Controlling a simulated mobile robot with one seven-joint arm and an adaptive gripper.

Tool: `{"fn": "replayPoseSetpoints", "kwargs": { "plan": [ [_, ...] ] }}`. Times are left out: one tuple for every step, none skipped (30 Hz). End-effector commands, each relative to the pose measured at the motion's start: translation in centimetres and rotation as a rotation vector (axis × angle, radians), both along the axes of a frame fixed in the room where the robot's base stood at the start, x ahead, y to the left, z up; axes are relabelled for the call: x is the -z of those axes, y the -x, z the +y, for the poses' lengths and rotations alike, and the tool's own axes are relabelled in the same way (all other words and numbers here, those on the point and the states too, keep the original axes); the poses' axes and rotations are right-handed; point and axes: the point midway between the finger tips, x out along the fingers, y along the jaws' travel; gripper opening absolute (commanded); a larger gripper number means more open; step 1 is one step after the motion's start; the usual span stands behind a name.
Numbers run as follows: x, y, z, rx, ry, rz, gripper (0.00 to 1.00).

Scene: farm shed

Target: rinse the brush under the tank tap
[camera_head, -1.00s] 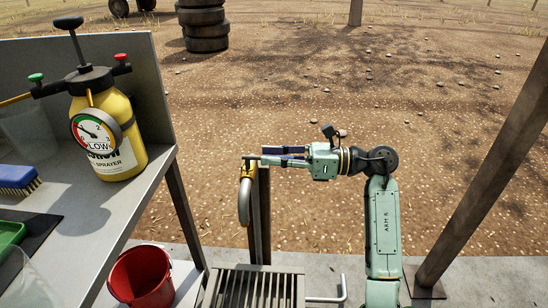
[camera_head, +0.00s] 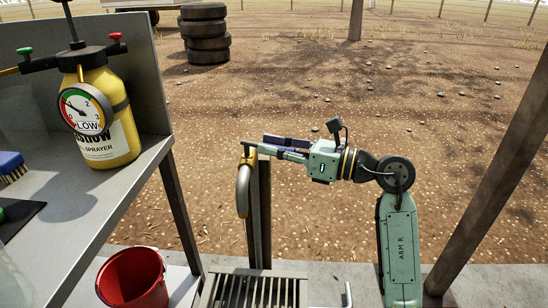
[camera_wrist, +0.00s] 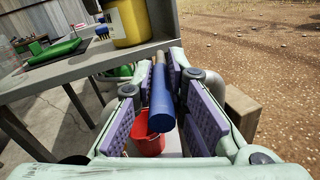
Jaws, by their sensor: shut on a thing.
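The blue brush (camera_head: 12,166) lies on the grey bench at the left edge of the head view, bristles showing, apart from my gripper. It is small beside the yellow sprayer in the wrist view (camera_wrist: 102,30). The tap (camera_head: 243,185) has a brassy top and a grey curved spout pointing down. My gripper (camera_head: 254,150) is at the top of the tap. In the wrist view its purple-padded fingers (camera_wrist: 160,72) stand on both sides of a blue handle (camera_wrist: 162,112), which looks like the tap's lever, and are shut on it. The exact contact is hard to see.
A red bucket (camera_head: 133,279) stands below and left of the tap. A slatted grate (camera_head: 252,289) lies beneath the spout. The yellow sprayer (camera_head: 98,120) stands on the bench (camera_head: 110,195). A slanted post (camera_head: 490,180) rises at right. Open dirt ground lies beyond.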

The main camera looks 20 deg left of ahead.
Motion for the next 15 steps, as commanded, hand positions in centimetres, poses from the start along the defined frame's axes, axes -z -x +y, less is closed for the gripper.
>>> {"fn": "replayPoseSetpoints", "kwargs": {
  "plan": [
    [-0.03,-0.05,-0.05,0.005,-0.001,-0.001,0.00],
    [-0.07,-0.04,-0.04,0.006,-0.001,0.000,0.00],
    [-0.11,-0.05,-0.05,0.006,-0.001,0.000,0.00],
    [-0.12,-0.05,-0.05,0.005,-0.001,0.000,0.00],
    [-0.12,-0.05,-0.05,0.005,-0.001,0.000,0.00],
    [-0.13,-0.06,-0.05,0.005,-0.001,0.000,0.00],
    [-0.13,-0.06,-0.05,0.005,-0.001,0.000,0.00],
    [-0.13,-0.06,-0.05,0.005,-0.001,0.000,0.00],
    [-0.13,-0.06,-0.05,0.005,-0.001,0.000,0.14],
    [-0.14,-0.06,-0.05,0.005,-0.001,0.000,0.16],
    [-0.14,-0.06,-0.05,0.005,-0.001,0.000,0.18],
    [-0.14,-0.05,-0.05,0.005,-0.001,0.000,0.21],
    [-0.14,-0.05,-0.05,0.004,-0.001,0.000,0.23],
    [-0.14,-0.05,-0.06,0.004,-0.001,-0.001,0.25],
    [-0.13,-0.04,-0.04,0.004,-0.001,0.000,0.27]
  ]
}}
